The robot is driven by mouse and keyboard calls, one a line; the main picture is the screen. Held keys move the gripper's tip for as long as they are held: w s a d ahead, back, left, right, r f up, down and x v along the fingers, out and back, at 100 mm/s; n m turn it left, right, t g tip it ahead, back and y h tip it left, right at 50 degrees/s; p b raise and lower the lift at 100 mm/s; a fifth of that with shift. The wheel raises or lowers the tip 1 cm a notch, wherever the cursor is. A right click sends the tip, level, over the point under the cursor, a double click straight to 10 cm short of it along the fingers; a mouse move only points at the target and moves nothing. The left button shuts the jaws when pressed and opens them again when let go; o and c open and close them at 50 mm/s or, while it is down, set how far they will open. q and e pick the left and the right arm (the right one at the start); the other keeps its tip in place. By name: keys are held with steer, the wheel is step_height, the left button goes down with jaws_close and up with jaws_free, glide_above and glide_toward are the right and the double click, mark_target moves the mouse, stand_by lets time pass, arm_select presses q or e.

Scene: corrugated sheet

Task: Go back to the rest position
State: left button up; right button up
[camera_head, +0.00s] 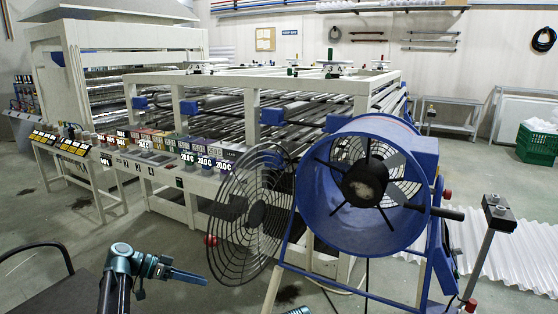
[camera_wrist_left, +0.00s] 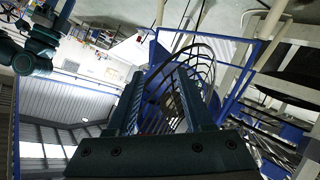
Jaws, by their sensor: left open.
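My left gripper (camera_head: 190,276) is in the lower left of the head view, with its fingers pointing right, in front of and below the round black fan guard. It touches nothing that I can see. In the left wrist view, the two fingers of the left gripper (camera_wrist_left: 158,92) stand apart with nothing held between them. A small teal piece at the bottom edge of the head view seems to belong to my right arm; its jaws cannot be made out.
A blue drum fan (camera_head: 312,204) with a swung-out black guard (camera_head: 247,212) stands close ahead on the right. A pale roller machine (camera_head: 362,104) is behind it. White corrugated sheets (camera_head: 525,262) lie at the right. A green crate (camera_head: 535,144) stands farther back. Grey floor shows at the left.

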arm_select(q)
steer(key=s+d+f+n+g+y, duration=0.1)
steer(key=s+d+f+n+y, duration=0.4)
steer(key=s, duration=0.4)
steer(key=s+d+f+n+g+y, duration=0.1)
steer(key=s+d+f+n+y, duration=0.25)
steer(key=s+f+y, duration=0.4)
steer(key=s+d+r+m+y+p, duration=0.1)
steer(key=s+d+r+m+p, duration=0.2)
steer(key=s+d+r+p, duration=0.3)
steer(key=d, duration=0.3)
steer(key=shift+s+d, duration=0.2)
steer(key=shift+d, duration=0.2)
steer(key=shift+r, duration=0.1)
